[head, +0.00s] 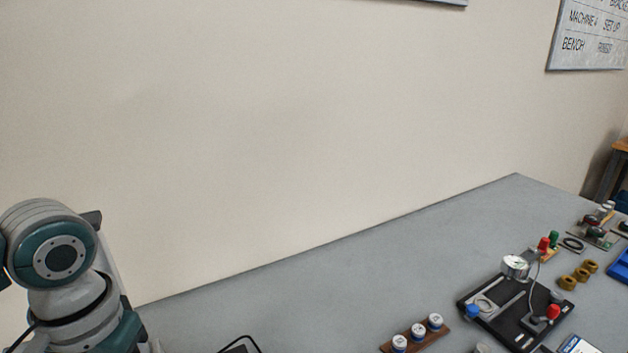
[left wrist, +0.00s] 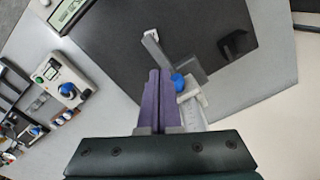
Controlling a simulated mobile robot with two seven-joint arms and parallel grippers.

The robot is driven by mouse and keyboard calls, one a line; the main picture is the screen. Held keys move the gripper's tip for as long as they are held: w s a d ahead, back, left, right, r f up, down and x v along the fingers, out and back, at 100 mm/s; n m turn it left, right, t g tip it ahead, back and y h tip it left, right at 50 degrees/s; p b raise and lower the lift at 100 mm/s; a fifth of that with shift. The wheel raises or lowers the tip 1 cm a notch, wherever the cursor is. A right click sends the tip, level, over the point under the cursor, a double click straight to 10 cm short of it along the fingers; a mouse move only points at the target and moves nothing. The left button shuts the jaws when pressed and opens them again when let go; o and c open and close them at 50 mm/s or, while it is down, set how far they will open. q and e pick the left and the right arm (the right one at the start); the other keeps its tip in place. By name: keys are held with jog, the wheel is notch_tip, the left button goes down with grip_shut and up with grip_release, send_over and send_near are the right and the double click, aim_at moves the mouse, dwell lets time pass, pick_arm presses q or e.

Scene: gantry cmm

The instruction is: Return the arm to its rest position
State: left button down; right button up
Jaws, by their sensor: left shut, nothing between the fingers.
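My left arm (head: 65,262) comes in at the lower left of the head view. Its gripper is below the picture there. In the left wrist view my left gripper (left wrist: 158,74) shows as two purple fingers pressed together, with nothing between them. Beyond the fingertips is a dark flat surface (left wrist: 195,42) with a grey bar-like part on it. A blue knob (left wrist: 178,82) on a pale fitting shows right beside the fingers; I cannot tell whether they touch. My right gripper is in neither view.
The grey bench (head: 300,300) has much bare top by the wall. At its right are a black fixture plate (head: 497,318) with a gauge, a brown rack (head: 437,331) with white-topped pieces, and brass rings (head: 580,274). A pale device (left wrist: 62,80) shows left in the wrist view.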

pick_arm(q)
jog(key=shift+r, duration=0.35)
